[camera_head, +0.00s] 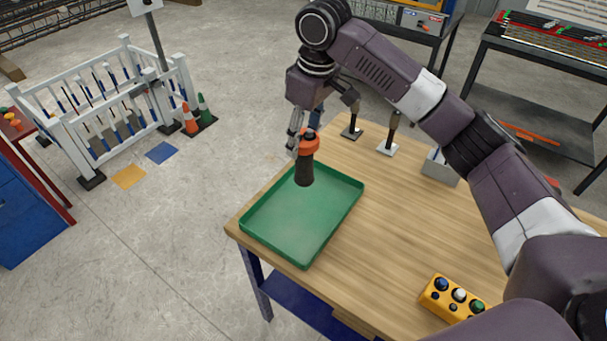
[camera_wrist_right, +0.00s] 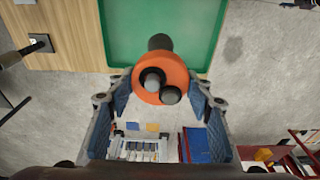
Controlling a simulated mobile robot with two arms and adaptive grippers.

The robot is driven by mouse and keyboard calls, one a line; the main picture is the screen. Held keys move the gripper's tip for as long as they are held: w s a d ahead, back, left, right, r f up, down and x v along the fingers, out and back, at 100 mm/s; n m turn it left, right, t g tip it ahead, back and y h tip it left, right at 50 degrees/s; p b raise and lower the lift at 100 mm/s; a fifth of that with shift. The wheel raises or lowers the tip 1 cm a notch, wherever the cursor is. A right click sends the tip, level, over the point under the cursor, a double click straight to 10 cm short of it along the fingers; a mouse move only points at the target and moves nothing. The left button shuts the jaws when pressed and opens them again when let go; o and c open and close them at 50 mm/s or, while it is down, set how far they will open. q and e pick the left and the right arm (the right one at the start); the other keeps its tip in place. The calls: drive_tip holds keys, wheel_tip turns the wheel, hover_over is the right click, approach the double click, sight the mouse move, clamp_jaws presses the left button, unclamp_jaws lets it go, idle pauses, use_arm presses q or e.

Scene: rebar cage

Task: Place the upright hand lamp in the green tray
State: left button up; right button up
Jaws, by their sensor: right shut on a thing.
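The hand lamp has an orange head (camera_head: 309,142) and a dark handle (camera_head: 304,170). It is upright, at the far end of the green tray (camera_head: 318,232), which lies on the wooden table. My right gripper (camera_head: 297,142) is shut on the lamp's orange head. The right wrist view shows the lamp (camera_wrist_right: 160,78) between the two blue-padded fingers (camera_wrist_right: 160,108), with the green tray (camera_wrist_right: 112,40) beyond. I cannot tell whether the lamp's lower end touches the tray floor. The tray is otherwise empty. My left gripper is not in view.
Two dark-handled tools on small bases (camera_head: 353,131) (camera_head: 387,149) stand behind the tray. A grey box (camera_head: 440,167) is to their right. A yellow button box (camera_head: 452,298) lies at the near right. The table's middle is clear. A white fence (camera_head: 110,110) stands on the floor at left.

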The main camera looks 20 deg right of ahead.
sight(304, 175)
wheel_tip(304, 175, down, 4)
drive_tip(key=shift+f+p, duration=0.25)
drive_tip(key=shift+p, duration=0.2)
drive_tip(key=f, duration=0.4)
drive_tip(key=shift+w+d+f+p, duration=0.1)
drive_tip(key=shift+w+f+p, duration=0.1)
drive_tip(key=shift+p, duration=0.2)
wheel_tip(304, 175, down, 3)
drive_tip(key=shift+f+p, duration=0.1)
drive_tip(key=shift+p, duration=0.25)
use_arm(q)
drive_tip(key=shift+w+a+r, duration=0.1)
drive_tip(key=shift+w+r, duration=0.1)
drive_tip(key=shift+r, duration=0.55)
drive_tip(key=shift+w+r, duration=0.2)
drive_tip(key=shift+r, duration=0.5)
use_arm(e)
drive_tip(key=shift+f, duration=0.15)
drive_tip(key=o, duration=1.4)
drive_tip(key=r+b, duration=0.1)
drive_tip(key=r, duration=0.3)
drive_tip(key=s+r, duration=0.1)
drive_tip(key=r, duration=0.3)
drive_tip(key=d+r+b, duration=0.1)
drive_tip(key=r, duration=0.3)
drive_tip(key=shift+s+b, duration=0.2)
drive_tip(key=shift+b, duration=0.1)
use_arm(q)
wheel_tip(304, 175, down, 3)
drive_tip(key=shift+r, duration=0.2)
